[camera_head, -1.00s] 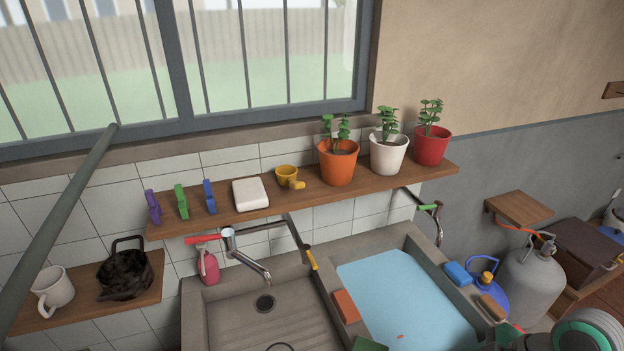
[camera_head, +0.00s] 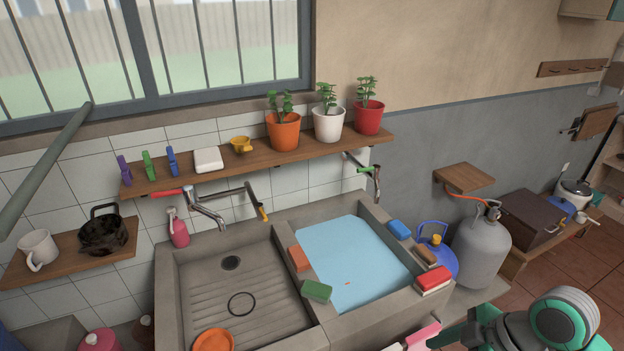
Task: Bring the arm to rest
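Part of my own arm, grey and green, shows at the bottom right corner of the head view, in front of the counter's right end. My gripper cannot be made out in this view, so whether it is open or holds anything is hidden.
The stone sink (camera_head: 170,290) has a water-filled right basin (camera_head: 350,260). Sponges and brushes lie on its rims. A wooden shelf (camera_head: 225,167) above bears potted plants. A grey gas cylinder (camera_head: 480,250) and blue jug (camera_head: 437,258) stand right of the sink. Tiled floor (camera_head: 595,255) shows at right.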

